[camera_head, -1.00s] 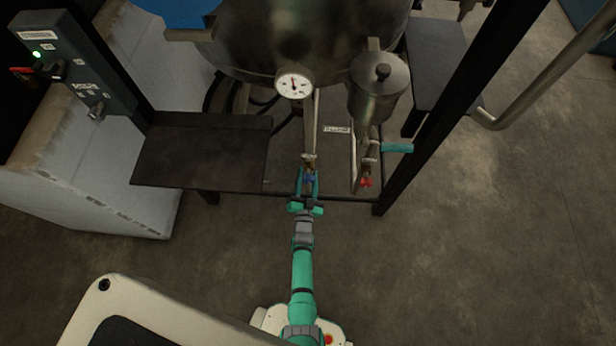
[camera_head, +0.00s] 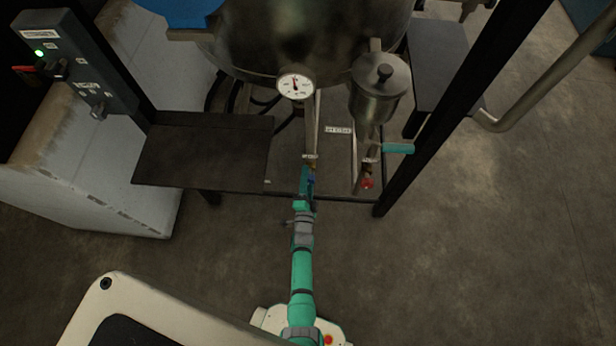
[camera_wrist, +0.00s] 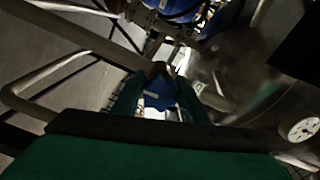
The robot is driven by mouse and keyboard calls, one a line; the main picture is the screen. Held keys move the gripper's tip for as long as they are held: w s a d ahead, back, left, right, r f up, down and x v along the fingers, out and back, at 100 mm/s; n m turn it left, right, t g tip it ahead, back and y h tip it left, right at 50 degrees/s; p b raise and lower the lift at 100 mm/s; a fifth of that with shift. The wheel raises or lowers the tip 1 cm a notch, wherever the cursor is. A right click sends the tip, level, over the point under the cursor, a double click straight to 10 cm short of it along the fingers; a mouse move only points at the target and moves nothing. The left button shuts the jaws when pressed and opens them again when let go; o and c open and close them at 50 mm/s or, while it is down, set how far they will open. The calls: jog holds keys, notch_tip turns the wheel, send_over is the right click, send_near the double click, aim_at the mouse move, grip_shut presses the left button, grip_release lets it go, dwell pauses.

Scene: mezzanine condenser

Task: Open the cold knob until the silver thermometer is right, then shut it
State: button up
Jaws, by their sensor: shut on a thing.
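The blue cold knob (camera_head: 311,180) sits on a thin pipe below the steel vessel, mostly hidden by my fingers in the head view. My gripper (camera_head: 307,178) is shut on it, rolled so that its fingers overlap in that view. In the wrist view, the blue knob (camera_wrist: 158,94) lies between the two green fingers. The silver thermometer (camera_head: 296,86) is a round white dial on the vessel's front. Its needle points roughly upward; the scale is too small to read. The dial also shows at the right edge of the wrist view (camera_wrist: 306,129).
A dark shelf (camera_head: 203,152) is on the left. A black post (camera_head: 462,98) stands on the right. The floor in front is clear.

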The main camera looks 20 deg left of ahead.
jog(key=shift+m, duration=0.4)
jog(key=o, duration=1)
jog(key=shift+o, duration=0.2)
jog(key=shift+s, duration=0.1)
jog(key=v, duration=1)
jog(key=shift+s, duration=0.3)
